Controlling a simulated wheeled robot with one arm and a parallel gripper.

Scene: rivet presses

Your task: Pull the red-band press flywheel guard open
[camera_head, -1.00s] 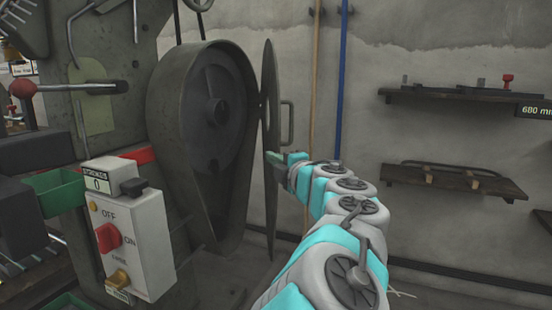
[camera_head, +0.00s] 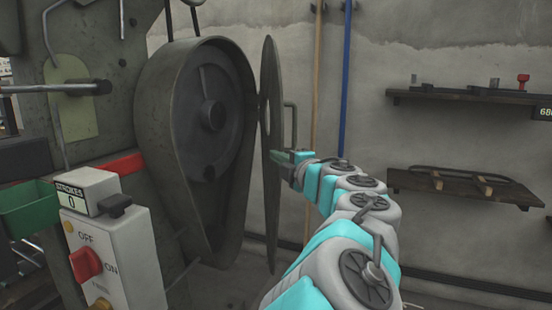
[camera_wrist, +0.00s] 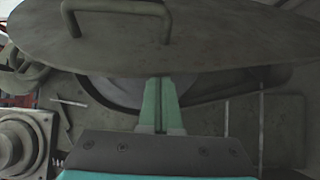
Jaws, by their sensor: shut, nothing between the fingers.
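The flywheel guard (camera_head: 269,190) is a thin dark grey-green plate, seen nearly edge-on in the head view. It stands swung out from the press's teardrop housing (camera_head: 150,130), and the dark flywheel (camera_head: 213,115) shows inside. A bar handle (camera_head: 293,125) sits on the guard's right face. In the wrist view the guard (camera_wrist: 220,45) spans the top, with its handle (camera_wrist: 120,8) at upper left. My gripper (camera_head: 277,156) is shut and empty at the guard, below the handle and not on it. Its fingers (camera_wrist: 160,82) end by the guard's edge; I cannot tell whether they touch.
A control box (camera_head: 115,250) with a red switch stands at lower left, beside a green bin (camera_head: 28,208). A red band (camera_head: 120,164) marks the press. Wall shelves (camera_head: 460,97) hang at right. Wall and open floor lie behind the guard.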

